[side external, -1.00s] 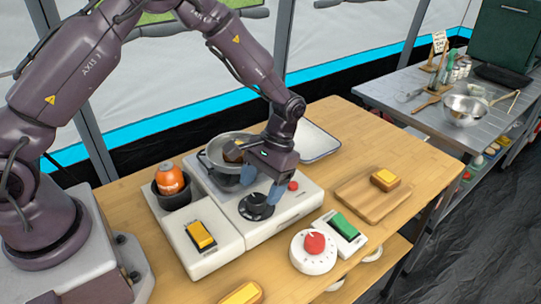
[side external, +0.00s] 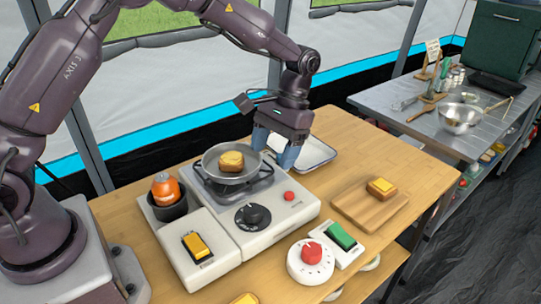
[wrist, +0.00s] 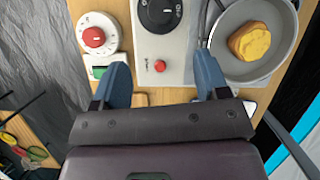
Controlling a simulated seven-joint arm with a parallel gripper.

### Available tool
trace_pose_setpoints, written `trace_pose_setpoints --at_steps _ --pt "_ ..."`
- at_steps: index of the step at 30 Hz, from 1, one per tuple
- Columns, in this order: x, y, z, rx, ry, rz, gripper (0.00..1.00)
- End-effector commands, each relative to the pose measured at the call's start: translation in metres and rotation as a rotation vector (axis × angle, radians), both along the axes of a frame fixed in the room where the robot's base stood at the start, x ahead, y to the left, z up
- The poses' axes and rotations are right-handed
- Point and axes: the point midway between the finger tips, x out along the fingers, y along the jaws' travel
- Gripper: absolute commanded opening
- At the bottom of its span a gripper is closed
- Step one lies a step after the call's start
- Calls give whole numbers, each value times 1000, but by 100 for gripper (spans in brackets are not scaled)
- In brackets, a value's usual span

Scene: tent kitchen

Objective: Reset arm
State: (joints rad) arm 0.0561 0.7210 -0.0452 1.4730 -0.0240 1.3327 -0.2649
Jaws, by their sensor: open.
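My gripper (side external: 275,148) is open and empty, with its blue fingers pointing down above the back right of the stove (side external: 283,208). In the wrist view my gripper (wrist: 163,85) shows its two fingers spread apart with nothing between them. The bread also shows in the wrist view (wrist: 249,41). The stove's black knob (side external: 253,216) is at its front.
A metal tray (side external: 312,153) lies behind my gripper. A wooden board (side external: 362,213) with a yellow-topped bread piece (side external: 381,187) is at right.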

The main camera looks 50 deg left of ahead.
Motion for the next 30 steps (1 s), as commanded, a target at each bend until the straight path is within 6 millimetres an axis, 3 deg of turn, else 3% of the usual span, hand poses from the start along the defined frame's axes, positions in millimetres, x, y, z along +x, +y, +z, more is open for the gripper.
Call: trace_pose_setpoints --at_steps 3,5,11,18,24,30 --pt "-10 1 -13 -12 -4 -40 68" --pt "-18 3 -8 -18 -25 -61 68" --pt "-53 13 37 -29 -165 -121 68" --pt "-109 27 95 -24 -386 -175 68" --pt "-160 36 126 -7 -581 -196 68" --pt "-201 42 143 12 -753 -193 68"
